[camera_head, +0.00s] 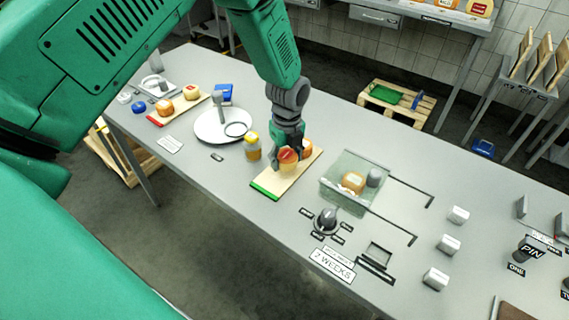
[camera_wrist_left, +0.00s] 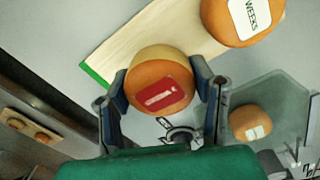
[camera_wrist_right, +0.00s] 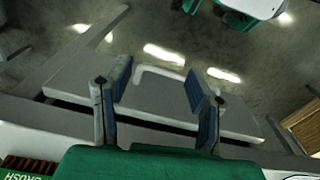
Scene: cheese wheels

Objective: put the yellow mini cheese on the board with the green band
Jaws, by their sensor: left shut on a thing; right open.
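My left gripper (camera_head: 284,160) is shut on a small round cheese (camera_head: 288,155) with a red label and a yellowish side. The same cheese shows between the fingers in the left wrist view (camera_wrist_left: 160,82). It is over the wooden board (camera_head: 291,179) with the green band (camera_head: 265,190); whether it touches the board I cannot tell. Another orange cheese (camera_wrist_left: 242,18) with a white label sits at the board's far end, apart from the held one. My right gripper (camera_wrist_right: 160,90) is open and empty, seen only in its own wrist view.
A red-banded board (camera_head: 178,110) with two cheeses lies at the far left, near a white plate (camera_head: 210,128). A yellow-capped jar (camera_head: 252,150) stands just left of the green-banded board. A glass-covered box (camera_head: 345,195) with a cheese and a dark knob (camera_head: 327,219) are to the right.

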